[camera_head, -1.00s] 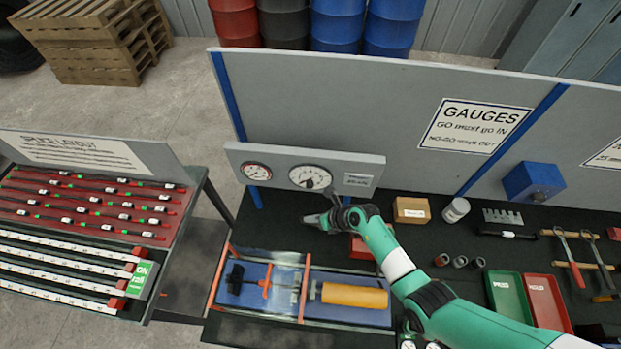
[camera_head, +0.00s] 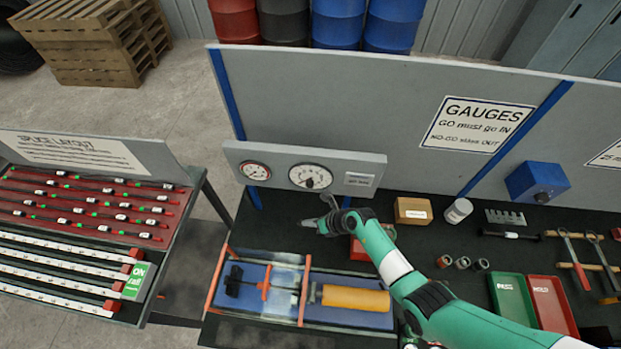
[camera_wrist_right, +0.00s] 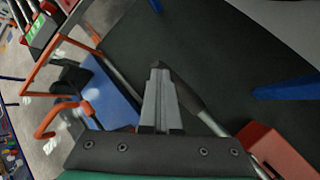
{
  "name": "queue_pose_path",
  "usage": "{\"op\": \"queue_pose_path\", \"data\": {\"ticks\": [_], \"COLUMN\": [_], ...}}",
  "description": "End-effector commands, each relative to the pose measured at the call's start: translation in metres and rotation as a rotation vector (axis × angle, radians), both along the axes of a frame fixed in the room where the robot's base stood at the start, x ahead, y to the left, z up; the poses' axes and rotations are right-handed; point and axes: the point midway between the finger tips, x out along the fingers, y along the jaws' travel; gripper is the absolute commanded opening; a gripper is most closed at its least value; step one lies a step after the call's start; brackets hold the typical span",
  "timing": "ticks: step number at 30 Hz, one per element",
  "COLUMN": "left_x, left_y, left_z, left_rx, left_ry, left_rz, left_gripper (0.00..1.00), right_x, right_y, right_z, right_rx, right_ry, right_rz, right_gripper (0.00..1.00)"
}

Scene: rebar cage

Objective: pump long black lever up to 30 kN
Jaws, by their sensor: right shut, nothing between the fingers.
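My right gripper (camera_head: 308,223) is over the black bench top, left of the red pump body (camera_head: 358,249), which my arm partly hides. In the right wrist view its fingers (camera_wrist_right: 158,72) are shut and empty. A long dark lever with a thick grip (camera_wrist_right: 188,95) runs beside and behind the fingers, toward the red pump body (camera_wrist_right: 275,150) at lower right. I cannot tell whether the fingers touch it. The large white dial gauge (camera_head: 310,177) stands on a grey panel behind the gripper; its reading is too small to make out. My left gripper is not in view.
A blue test bed (camera_head: 385,318) with an orange frame and a yellow cylinder (camera_head: 355,299) lies in front of the gripper. A cardboard box (camera_head: 412,210), a white can (camera_head: 458,210) and green and red trays stand to the right. A rebar rack (camera_head: 75,215) is at left.

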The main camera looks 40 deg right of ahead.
Motion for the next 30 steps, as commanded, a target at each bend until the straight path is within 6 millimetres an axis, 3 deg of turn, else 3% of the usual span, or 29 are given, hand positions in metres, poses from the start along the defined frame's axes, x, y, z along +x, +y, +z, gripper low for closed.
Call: {"op": "queue_pose_path", "data": {"ticks": [12,22,30], "left_x": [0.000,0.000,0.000], "left_y": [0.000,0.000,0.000], "left_z": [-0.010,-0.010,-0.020], "left_rx": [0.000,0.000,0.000], "left_ry": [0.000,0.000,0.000], "left_rz": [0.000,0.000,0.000], "left_gripper": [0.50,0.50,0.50], "right_x": [0.001,0.001,0.001], "right_y": [0.001,0.001,0.002], "right_z": [-0.015,-0.015,-0.029], "right_rx": [-0.001,-0.001,-0.001], "right_ry": [0.002,0.002,0.002], "right_rz": [0.000,0.000,0.000], "right_gripper": [0.00,0.00,0.00]}}
